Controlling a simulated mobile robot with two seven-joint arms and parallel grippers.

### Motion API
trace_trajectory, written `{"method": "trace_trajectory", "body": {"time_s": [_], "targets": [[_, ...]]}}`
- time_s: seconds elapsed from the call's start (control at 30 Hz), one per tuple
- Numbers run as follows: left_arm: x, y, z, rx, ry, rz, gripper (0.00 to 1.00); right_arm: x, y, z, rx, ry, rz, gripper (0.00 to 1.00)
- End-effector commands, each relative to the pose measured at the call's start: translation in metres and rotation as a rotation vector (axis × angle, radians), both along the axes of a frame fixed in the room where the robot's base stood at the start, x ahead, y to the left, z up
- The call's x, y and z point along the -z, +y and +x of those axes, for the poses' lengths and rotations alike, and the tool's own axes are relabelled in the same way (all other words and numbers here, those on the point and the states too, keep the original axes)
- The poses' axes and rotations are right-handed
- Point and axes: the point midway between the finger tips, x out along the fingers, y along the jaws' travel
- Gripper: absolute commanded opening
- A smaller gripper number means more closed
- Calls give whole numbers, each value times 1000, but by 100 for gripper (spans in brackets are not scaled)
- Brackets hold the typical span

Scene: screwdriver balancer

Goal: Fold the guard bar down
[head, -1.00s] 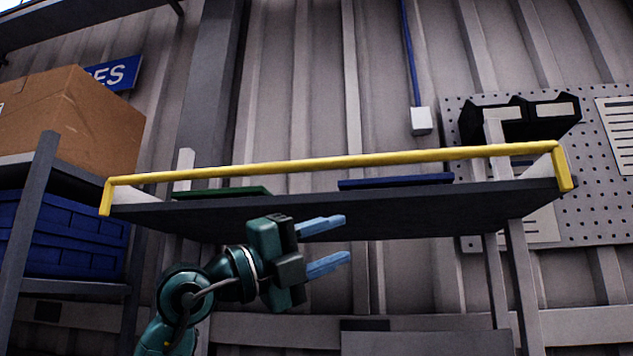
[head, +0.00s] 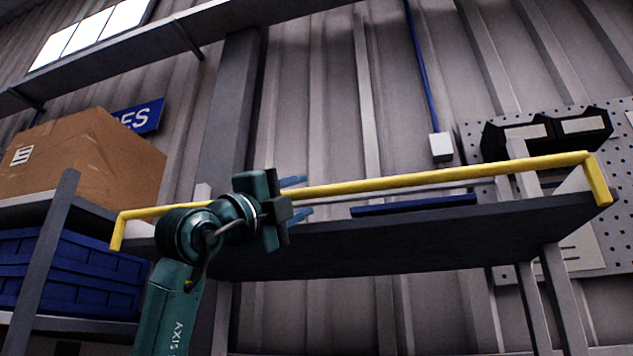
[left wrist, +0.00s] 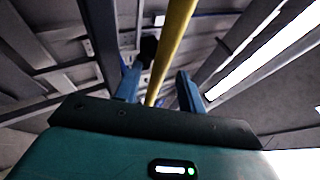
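The yellow guard bar (head: 420,178) runs along the front of a dark shelf (head: 400,238), raised above its edge, with a bent arm at each end. My left gripper (head: 296,196) is in front of the bar, left of its middle, and its arm hides part of the bar. In the left wrist view the left gripper (left wrist: 160,90) has its two blue fingers apart, with the yellow bar (left wrist: 170,50) showing between them. I cannot tell whether the fingers touch the bar. My right gripper is in neither view.
A blue flat item (head: 415,204) lies on the shelf behind the bar. A cardboard box (head: 85,160) and a blue crate (head: 75,275) stand on a rack at left. Black bins (head: 545,133) hang on a pegboard at right. The space below the shelf's middle looks clear.

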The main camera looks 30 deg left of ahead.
Motion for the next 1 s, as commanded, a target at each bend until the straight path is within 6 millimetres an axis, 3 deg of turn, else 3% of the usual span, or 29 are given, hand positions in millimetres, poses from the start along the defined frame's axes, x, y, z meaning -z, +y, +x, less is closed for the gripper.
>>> {"method": "trace_trajectory", "body": {"time_s": [0.1,0.3,0.67,1.0], "targets": [[-15,-5,19,2,1,-1,40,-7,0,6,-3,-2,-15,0],[-25,-9,39,2,1,0,40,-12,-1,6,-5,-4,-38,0],[-27,-11,44,1,0,1,40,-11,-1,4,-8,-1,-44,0],[-27,-10,44,1,0,1,14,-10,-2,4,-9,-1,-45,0]]}}
